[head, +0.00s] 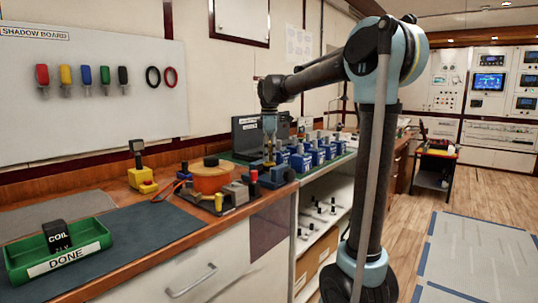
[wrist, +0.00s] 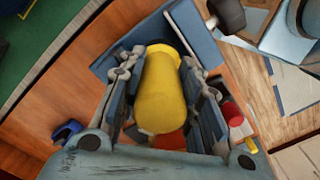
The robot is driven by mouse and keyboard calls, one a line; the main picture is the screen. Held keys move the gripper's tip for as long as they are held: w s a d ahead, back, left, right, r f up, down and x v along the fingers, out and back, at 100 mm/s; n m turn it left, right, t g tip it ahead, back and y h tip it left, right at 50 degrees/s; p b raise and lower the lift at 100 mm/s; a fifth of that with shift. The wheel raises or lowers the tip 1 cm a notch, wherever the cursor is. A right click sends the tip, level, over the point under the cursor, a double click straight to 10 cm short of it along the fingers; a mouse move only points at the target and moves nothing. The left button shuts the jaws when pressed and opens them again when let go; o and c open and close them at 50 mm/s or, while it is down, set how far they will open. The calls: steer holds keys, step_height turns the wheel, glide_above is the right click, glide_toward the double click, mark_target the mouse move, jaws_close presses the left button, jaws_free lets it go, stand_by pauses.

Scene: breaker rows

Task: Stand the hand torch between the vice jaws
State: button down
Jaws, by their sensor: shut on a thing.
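My gripper (wrist: 160,85) is shut on the yellow hand torch (wrist: 162,92), with one finger on each side of its barrel. In the head view my gripper (head: 269,128) points down over the bench, and a small yellow part of the torch (head: 269,156) shows beneath it, roughly upright. A blue block that looks like the vice (head: 275,178) stands at the bench edge below. In the wrist view blue surfaces, probably the vice (wrist: 203,38), lie beyond the torch. The torch hides the gap between the jaws, and I cannot tell whether they touch.
An orange reel (head: 210,176) and a red-topped part (head: 253,177) stand left of the vice. Several blue labelled units (head: 318,153) stand behind on a green mat. A green DONE tray (head: 60,252) holds a black COIL block (head: 58,235). Open shelves are below.

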steer(key=shift+f, duration=0.85)
stand_by(0.4)
steer(key=c, duration=2.4)
jaws_free()
steer(key=shift+s+f, duration=0.25)
steer(key=shift+f, duration=0.05)
steer(key=c, duration=1.2)
jaws_free()
steer(key=shift+c, duration=0.2)
steer(key=shift+o, duration=0.8)
steer(key=shift+w+f, duration=0.25)
steer(key=shift+w, duration=0.05)
steer(key=shift+s+r, duration=0.1)
steer(key=shift+r, duration=0.05)
steer(key=shift+r, duration=0.15)
